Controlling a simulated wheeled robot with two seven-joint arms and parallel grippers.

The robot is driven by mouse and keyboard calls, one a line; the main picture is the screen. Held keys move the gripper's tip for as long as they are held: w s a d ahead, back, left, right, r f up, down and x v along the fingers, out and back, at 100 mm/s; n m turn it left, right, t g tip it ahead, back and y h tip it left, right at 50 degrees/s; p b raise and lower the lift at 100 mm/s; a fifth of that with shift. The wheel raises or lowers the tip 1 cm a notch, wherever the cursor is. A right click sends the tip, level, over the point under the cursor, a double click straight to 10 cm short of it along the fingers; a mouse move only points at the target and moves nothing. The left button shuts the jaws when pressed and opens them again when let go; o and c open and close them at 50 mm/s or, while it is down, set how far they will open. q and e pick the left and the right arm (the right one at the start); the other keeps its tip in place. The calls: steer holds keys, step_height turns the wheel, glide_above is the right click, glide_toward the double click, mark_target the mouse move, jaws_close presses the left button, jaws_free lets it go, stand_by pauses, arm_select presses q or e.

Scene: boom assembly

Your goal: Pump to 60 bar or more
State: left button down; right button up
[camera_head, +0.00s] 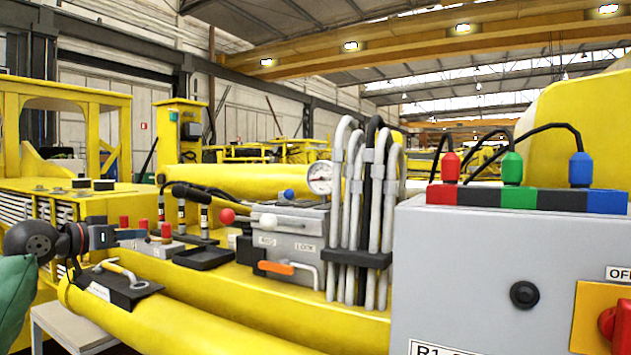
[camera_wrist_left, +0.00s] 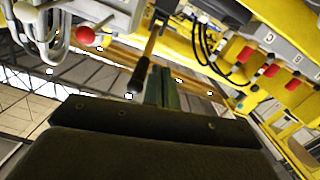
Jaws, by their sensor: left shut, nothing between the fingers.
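A grey hydraulic box (camera_head: 290,222) stands on the yellow boom, with label plates, a red ball knob (camera_head: 227,216), a blue knob and an orange-handled lever (camera_head: 275,268). A round white pressure gauge (camera_head: 319,177) sits above it; its reading is too small to tell. My left gripper (camera_head: 140,235) is shut and empty, left of the box and apart from it. In the left wrist view, the red ball knob (camera_wrist_left: 86,35) is at upper left and a rod with a black grip (camera_wrist_left: 138,78) rises beyond my fingers (camera_wrist_left: 162,88). My right gripper is out of view.
A large grey cabinet (camera_head: 480,270) with red, green and blue plugs and a red switch fills the right. Grey and black hoses (camera_head: 365,200) stand beside the box. Red-capped connectors (camera_head: 160,230) and a black tray (camera_head: 203,257) lie near my left gripper.

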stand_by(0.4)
